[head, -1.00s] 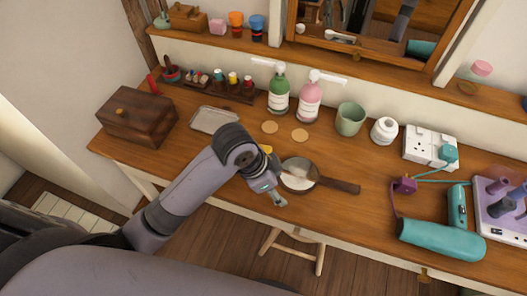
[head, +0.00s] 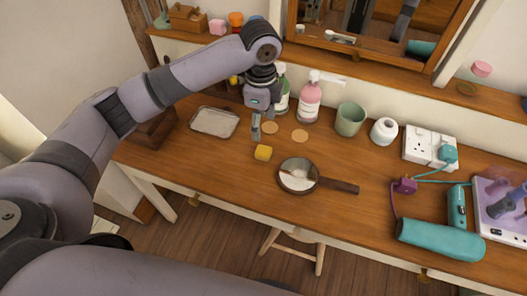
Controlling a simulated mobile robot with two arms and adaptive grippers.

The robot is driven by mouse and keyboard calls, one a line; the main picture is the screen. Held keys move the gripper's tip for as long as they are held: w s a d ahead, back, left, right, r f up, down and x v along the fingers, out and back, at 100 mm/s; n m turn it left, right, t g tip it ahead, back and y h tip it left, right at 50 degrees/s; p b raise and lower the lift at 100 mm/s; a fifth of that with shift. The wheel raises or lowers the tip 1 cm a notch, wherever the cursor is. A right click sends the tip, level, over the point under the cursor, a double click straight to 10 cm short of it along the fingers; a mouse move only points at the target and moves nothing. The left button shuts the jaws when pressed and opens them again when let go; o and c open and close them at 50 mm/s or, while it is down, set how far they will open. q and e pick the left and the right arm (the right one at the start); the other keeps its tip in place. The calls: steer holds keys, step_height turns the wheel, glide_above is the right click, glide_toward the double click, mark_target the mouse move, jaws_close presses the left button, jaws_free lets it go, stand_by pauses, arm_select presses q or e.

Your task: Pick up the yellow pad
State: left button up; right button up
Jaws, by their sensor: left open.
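My left gripper (head: 256,134) points down, just above and behind the pad in the picture. Its fingers are open and I see nothing between them. The gripper looks apart from the pad, though its exact height is hard to tell. My right gripper is not in view.
A metal tray (head: 214,122) lies left. A teal hairdryer (head: 440,240) lies right.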

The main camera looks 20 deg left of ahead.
mark_target(263, 150)
arm_select(q)
steer(key=f, duration=0.8)
steer(key=f+p, duration=0.1)
steer(key=f, duration=0.4)
steer(key=shift+w+d, duration=0.2)
steer(key=shift+d, duration=0.05)
steer(key=c, duration=0.9)
